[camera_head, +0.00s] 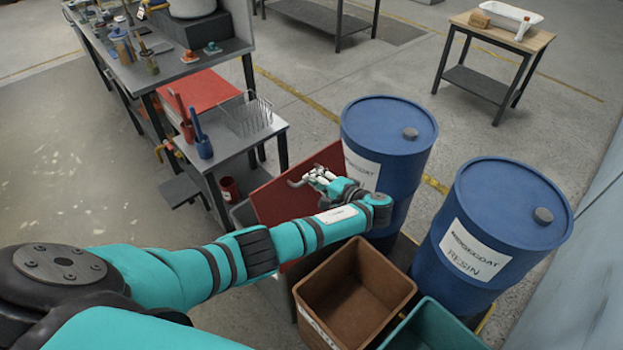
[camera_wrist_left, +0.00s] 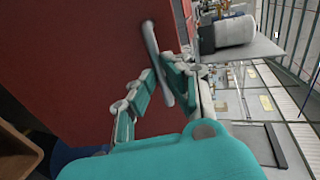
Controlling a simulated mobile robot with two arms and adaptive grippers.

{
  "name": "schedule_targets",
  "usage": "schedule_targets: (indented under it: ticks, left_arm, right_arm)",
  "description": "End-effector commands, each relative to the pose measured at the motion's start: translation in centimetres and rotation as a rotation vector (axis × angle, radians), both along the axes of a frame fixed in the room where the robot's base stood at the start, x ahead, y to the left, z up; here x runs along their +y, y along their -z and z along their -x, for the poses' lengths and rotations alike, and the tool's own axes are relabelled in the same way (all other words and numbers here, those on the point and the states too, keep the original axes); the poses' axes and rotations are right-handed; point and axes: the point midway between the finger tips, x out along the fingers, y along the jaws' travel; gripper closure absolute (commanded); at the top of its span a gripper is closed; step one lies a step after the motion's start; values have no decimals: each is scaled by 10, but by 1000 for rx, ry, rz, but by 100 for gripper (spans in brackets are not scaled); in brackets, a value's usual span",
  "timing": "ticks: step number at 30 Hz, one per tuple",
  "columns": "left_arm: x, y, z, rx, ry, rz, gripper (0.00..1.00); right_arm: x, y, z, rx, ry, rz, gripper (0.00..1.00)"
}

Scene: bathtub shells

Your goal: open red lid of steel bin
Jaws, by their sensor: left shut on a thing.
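The red lid (camera_head: 278,205) of the steel bin stands steeply tilted up in the middle of the head view. In the left wrist view the lid (camera_wrist_left: 75,60) fills the left half, with a curved grey handle (camera_wrist_left: 151,45) on it. My left gripper (camera_head: 313,178) is at the lid's handle. In the left wrist view its fingers (camera_wrist_left: 162,80) are on both sides of the handle and shut on it. The grey bin (camera_head: 243,214) is mostly hidden behind the lid and my left arm. My right gripper is not in view.
A brown open crate (camera_head: 395,275) and a green crate (camera_head: 430,325) are in front. A grey side table (camera_head: 225,150) with a wire basket (camera_head: 245,118) stands left of the lid.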

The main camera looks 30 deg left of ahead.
Motion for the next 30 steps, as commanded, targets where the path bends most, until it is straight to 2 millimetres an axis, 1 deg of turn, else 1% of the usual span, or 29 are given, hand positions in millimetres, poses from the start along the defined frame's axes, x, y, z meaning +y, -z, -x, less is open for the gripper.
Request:
schedule_targets:
  ticks: [1,6,9,10,15,18,23,26,29,30]
  left_arm:
    - [-10,5,5,9,3,12,100]
    - [-25,7,11,12,2,16,100]
    - [-29,9,14,15,1,16,100]
    - [-28,10,14,16,0,16,98]
    - [-27,7,12,11,0,12,76]
    - [-27,6,12,9,1,11,66]
    - [-27,5,11,8,0,10,66]
    - [-28,4,11,6,1,9,66]
    - [-35,2,13,6,3,11,66]
    - [-40,1,15,5,3,12,66]
  right_arm:
    - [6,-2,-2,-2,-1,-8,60]
    - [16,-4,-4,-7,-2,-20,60]
    - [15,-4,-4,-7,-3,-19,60]
    - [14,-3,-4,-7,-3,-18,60]
    - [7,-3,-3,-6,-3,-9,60]
    - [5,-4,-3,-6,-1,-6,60]
    - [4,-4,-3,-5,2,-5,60]
    - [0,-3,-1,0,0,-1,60]
    - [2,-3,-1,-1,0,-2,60]
    - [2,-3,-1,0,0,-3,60]
